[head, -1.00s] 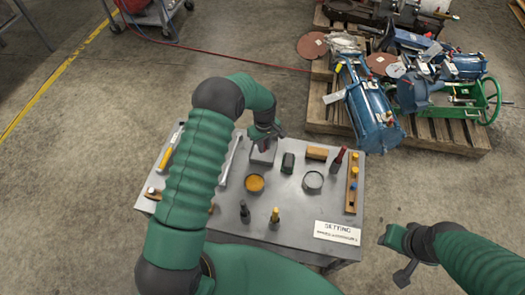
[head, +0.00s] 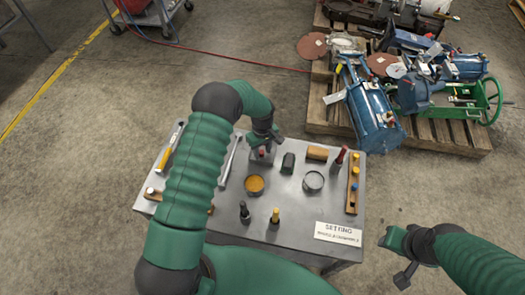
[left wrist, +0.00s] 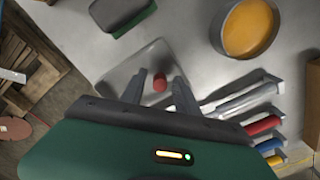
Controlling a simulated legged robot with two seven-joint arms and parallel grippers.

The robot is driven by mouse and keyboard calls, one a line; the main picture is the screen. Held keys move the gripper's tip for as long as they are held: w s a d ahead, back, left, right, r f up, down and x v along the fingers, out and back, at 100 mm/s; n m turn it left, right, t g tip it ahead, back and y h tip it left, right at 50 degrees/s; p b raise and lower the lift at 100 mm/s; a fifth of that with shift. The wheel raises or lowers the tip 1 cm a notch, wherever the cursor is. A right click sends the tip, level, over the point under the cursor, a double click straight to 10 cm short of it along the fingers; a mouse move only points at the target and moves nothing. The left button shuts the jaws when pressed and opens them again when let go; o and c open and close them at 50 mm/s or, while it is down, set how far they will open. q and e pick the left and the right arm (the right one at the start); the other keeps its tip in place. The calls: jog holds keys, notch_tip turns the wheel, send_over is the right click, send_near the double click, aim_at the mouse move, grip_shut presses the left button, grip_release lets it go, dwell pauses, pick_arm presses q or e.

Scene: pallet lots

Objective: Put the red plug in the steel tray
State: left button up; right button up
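The red plug (head: 262,152) is a small red cylinder. It also shows in the left wrist view (left wrist: 160,83), lying inside the steel tray (left wrist: 121,75), a shallow square tray at the back of the bench. The tray is partly hidden in the head view (head: 259,160) by my gripper. My left gripper (head: 266,145) is just above the tray. In the left wrist view its two fingers (left wrist: 161,84) stand apart on either side of the plug, with gaps to it. My right gripper (head: 391,262) hangs empty right of the bench, its fingers spread.
The grey bench (head: 300,225) holds a dark green block (head: 288,163), a yellow-filled bowl (head: 254,184), a grey bowl (head: 313,181), a wooden block (head: 317,153), a red-topped bottle (head: 338,160) and a wooden rack (head: 352,190). Coloured-handled tools (left wrist: 265,125) lie beside the tray. A loaded pallet (head: 430,135) stands behind.

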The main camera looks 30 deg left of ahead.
aim_at(263, 153)
pick_arm(q)
notch_tip(263, 153, up, 12)
jog(key=p, duration=0.3)
jog(key=s+d+r+m+t, duration=0.1)
jog(key=s+d+r+m, duration=0.1)
jog(key=s, duration=0.5)
jog(key=s+d+r+m, duration=0.3)
jog(key=s+r+m, duration=0.2)
jog(key=s+m, duration=0.1)
jog(key=s+d+r+m+t, duration=0.1)
jog(key=s+d+r+m, duration=0.1)
jog(key=s, duration=0.6)
jog(key=shift+d+r+m+t+b, duration=0.35)
jog(key=shift+r+m, duration=0.35)
jog(key=shift+m, duration=0.3)
jog(key=shift+r, duration=0.1)
